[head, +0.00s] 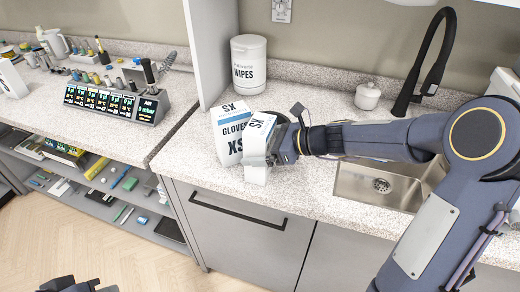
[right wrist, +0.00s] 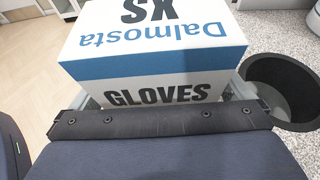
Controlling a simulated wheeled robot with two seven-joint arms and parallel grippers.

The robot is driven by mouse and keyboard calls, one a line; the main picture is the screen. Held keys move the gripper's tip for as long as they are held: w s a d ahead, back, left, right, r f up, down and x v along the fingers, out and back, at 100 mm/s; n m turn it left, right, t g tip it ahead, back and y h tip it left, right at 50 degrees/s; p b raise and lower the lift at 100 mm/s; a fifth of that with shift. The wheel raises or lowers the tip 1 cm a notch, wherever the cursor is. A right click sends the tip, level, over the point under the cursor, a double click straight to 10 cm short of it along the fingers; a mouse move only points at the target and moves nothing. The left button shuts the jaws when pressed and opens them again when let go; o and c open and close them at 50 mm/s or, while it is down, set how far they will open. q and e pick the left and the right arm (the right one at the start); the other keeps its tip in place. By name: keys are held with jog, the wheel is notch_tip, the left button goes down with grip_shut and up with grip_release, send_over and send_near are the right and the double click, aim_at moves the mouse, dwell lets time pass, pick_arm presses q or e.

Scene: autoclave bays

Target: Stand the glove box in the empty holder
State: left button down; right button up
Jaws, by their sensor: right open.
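A white glove box with a blue band (head: 229,135), marked GLOVES XS, stands on the counter. A second white, blue-banded box shape (head: 256,165) stands against its right front side. My right gripper (head: 272,146) is at the right side of this nearer box. In the right wrist view, a glove box (right wrist: 150,65) lies between the open fingers, which show only as slivers at its sides. I cannot make out an empty holder. A dark part at the lower left edge, likely my left gripper (head: 78,286), is mostly cut off.
A white wipes canister (head: 248,65) stands behind the boxes, beside a tall grey panel (head: 208,45). A sink (head: 375,184), black tap (head: 425,65) and small lidded jar (head: 367,96) are to the right. A dark open round vessel (right wrist: 284,92) is close beside the box.

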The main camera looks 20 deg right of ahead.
aim_at(260, 134)
jog(key=c, duration=1.3)
jog(key=shift+r, duration=0.15)
notch_tip(260, 134, up, 3)
jog(key=shift+r, duration=0.2)
jog(key=s+d, duration=0.3)
jog(key=d, duration=0.2)
jog(key=s+d+b, duration=0.1)
jog(key=s+d, duration=0.2)
jog(key=d, duration=0.2)
jog(key=s+d, duration=0.4)
jog(key=d, duration=0.1)
jog(key=shift+s+f+b, duration=0.1)
jog(key=shift+b, duration=0.3)
